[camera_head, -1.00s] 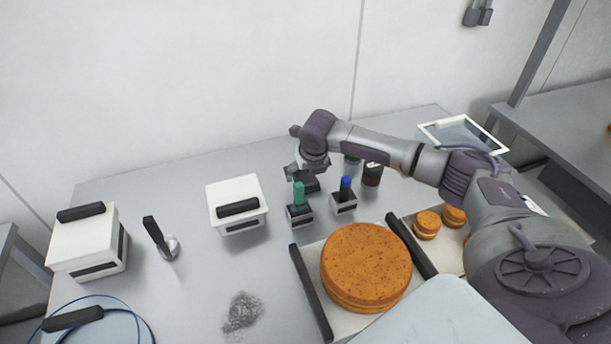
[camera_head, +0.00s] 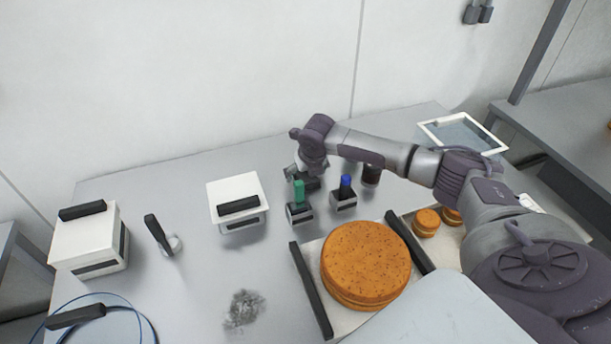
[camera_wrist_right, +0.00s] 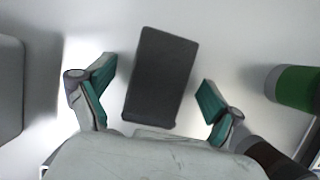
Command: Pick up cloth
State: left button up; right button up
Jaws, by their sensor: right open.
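A dark grey, flat rectangular piece, which looks like the folded cloth (camera_wrist_right: 161,78), lies on the pale worktop in the right wrist view. My right gripper (camera_wrist_right: 156,84) is open, with one teal-padded finger on each side of it and a gap on both sides. In the head view my right gripper (camera_head: 305,172) is low over the worktop, behind the green-topped holder. The cloth is mostly hidden there by the gripper. My left gripper is not in view.
A green-handled stand (camera_head: 299,198) and a blue-handled stand (camera_head: 345,192) stand close in front of the gripper. A dark jar (camera_head: 371,175) is to its right. A white-lidded box (camera_head: 237,196) stands left. A large orange cake (camera_head: 365,262) and grey crumbs (camera_head: 243,310) lie nearer.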

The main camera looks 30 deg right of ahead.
jog(key=shift+c, duration=0.4)
jog(key=c, duration=1.2)
jog(key=shift+o, duration=0.2)
jog(key=shift+r+b, duration=0.15)
jog(key=shift+b, duration=0.2)
notch_tip(320, 180, up, 10)
jog(key=b, duration=0.1)
jog(key=shift+b, duration=0.3)
